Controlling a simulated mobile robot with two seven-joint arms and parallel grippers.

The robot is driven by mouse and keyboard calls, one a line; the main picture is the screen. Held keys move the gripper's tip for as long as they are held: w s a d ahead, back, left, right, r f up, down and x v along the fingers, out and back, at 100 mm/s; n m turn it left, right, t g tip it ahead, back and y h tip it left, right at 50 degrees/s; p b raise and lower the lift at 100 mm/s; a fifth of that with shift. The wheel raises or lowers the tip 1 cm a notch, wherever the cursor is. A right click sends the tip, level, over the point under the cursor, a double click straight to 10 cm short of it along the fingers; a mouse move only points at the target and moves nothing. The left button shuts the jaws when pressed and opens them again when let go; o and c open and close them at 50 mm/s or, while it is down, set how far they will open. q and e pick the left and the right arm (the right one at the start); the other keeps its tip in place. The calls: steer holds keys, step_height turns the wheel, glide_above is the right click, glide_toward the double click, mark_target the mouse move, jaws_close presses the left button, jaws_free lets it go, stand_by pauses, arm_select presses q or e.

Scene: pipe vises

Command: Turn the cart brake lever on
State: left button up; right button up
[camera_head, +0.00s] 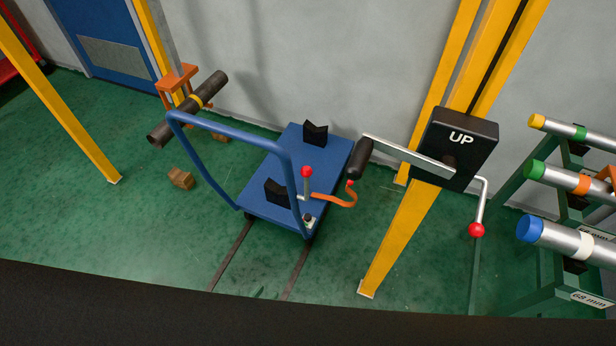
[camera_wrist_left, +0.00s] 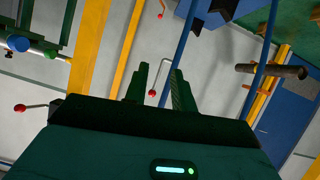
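The blue cart (camera_head: 325,150) stands on the green floor, with a bent blue handle frame on its near side. An upright lever with a red ball knob (camera_head: 306,172) rises at its near right edge; it looks like the brake lever. My left gripper (camera_wrist_left: 160,68) shows in the left wrist view, its two dark green fingers apart and empty. A bent rod with a red ball (camera_wrist_left: 152,93) appears between the fingers; I cannot tell whether it is the brake lever or how far off it is. My left gripper cannot be made out clearly in the head view. My right gripper is not in view.
An orange hook (camera_head: 336,200) sticks out right of the lever. A black box marked UP (camera_head: 457,148) with cranks stands on a yellow post. A pipe rack (camera_head: 545,250) is at the right. A dark pipe (camera_head: 188,108) lies behind the cart handle. Floor in front is clear.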

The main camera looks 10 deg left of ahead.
arm_select(q)
steer(key=w+d+r+t+b, duration=0.1)
steer(key=w+d+r+t, duration=0.15)
steer(key=w, duration=0.35)
steer(key=w+d+r+t+b, duration=0.1)
steer(key=w+d, duration=0.2)
steer(key=w, duration=0.3)
steer(key=n+t+y, duration=0.1)
steer(key=t+y, duration=0.1)
steer(key=y, duration=0.1)
glide_toward(306, 181)
steer(key=w+b, duration=0.1)
steer(key=w, duration=0.1)
steer(key=shift+w+f, duration=0.1)
steer(key=shift+w, duration=0.25)
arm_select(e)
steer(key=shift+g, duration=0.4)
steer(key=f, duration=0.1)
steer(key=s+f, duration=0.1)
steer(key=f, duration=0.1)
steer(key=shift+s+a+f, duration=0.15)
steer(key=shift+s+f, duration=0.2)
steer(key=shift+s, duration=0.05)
